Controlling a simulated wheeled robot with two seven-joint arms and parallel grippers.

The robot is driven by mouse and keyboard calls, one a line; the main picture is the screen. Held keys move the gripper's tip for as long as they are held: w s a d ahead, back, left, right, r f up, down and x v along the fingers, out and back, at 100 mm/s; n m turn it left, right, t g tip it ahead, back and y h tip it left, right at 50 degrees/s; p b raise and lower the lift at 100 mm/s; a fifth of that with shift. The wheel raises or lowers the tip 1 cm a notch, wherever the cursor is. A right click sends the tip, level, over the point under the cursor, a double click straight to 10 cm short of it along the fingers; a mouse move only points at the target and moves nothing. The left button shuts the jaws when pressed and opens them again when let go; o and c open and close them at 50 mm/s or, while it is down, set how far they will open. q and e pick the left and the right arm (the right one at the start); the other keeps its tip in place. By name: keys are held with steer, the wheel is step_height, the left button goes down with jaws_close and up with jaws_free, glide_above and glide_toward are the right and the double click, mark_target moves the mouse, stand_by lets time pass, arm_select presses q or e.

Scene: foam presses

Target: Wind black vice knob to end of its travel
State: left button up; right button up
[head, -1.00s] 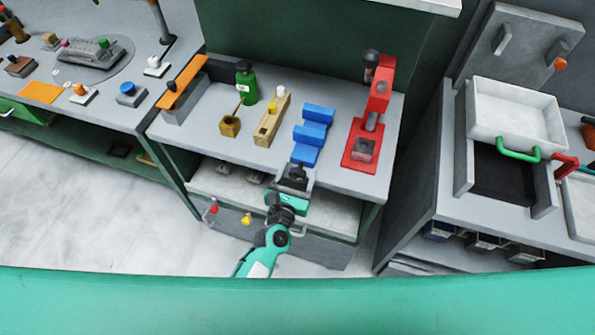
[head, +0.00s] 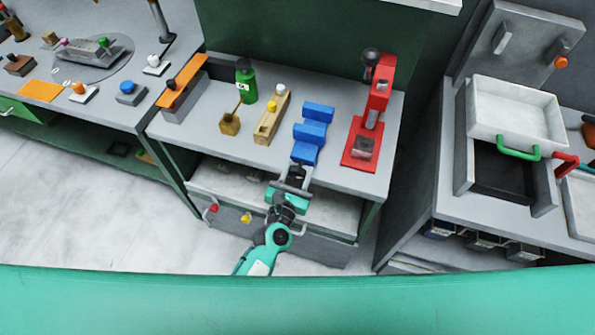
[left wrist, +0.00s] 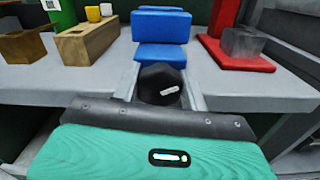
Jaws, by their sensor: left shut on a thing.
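The blue vice (head: 311,130) stands on the grey bench near its front edge; its blocks also show in the left wrist view (left wrist: 161,27). The black vice knob (left wrist: 160,84) is at the front end of the vice, facing me, with a small white mark on it. My left gripper (head: 296,176) comes from the front of the bench. Its two fingers (left wrist: 160,90) lie on either side of the knob and are shut on it. In the head view the gripper largely hides the knob. My right gripper is not in view.
A red press (head: 371,115) stands right of the vice. A wooden block with knobs (head: 271,121), a small wooden pot (head: 230,124) and a green bottle (head: 246,82) stand to the left. Drawers with red and yellow knobs lie below the bench's front edge (head: 345,185).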

arm_select(q)
steer(key=o, duration=1)
steer(key=shift+s, duration=0.1)
steer(key=shift+s+a+f, duration=0.1)
steer(key=shift+s, duration=0.2)
steer(key=shift+b+v, duration=1.85)
steer(key=shift+v, duration=4.65)
